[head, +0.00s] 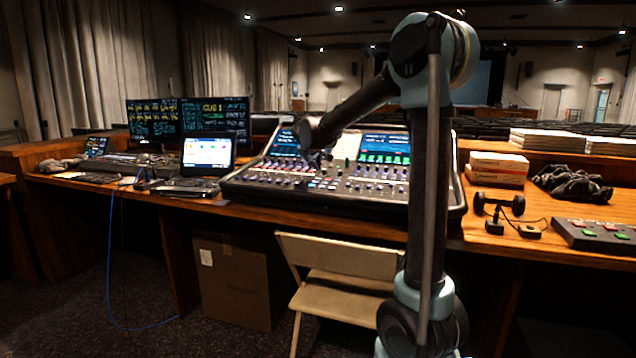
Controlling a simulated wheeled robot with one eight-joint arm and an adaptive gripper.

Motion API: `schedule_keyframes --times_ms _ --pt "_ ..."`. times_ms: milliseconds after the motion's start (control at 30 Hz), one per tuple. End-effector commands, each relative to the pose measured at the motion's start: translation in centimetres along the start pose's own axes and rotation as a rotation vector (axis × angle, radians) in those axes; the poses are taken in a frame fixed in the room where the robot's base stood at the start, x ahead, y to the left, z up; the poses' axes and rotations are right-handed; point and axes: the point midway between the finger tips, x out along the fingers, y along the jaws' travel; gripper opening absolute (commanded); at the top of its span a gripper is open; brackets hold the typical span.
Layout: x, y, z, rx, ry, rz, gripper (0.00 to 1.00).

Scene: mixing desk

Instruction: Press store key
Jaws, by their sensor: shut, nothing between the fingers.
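The mixing desk (370,208) stands on the wooden counter in the head view, with lit screens along its back and rows of small keys, knobs and faders. The store key cannot be told apart; its label is too small to read. My gripper (318,159) is at the end of my arm, pointing down over the left-middle part of the mixing desk. It is dark and small against the panel and looks shut and empty. Whether it touches the panel cannot be told. My arm hides part of the desk's right side.
A laptop (207,157) and two monitors (215,118) stand left of the desk. To the right are boxes (498,165), a headset (497,207), a dark cloth heap (572,185) and a small keypad with red and green keys (597,236). A folding chair (340,268) stands in front.

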Motion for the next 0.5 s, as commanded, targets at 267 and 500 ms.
schedule_keyframes --times_ms 267,500 --pt "1.3 -0.9 0.9 0.000 0.000 0.000 0.00" --pt "1.4 -1.0 1.0 0.000 0.000 0.000 0.00"
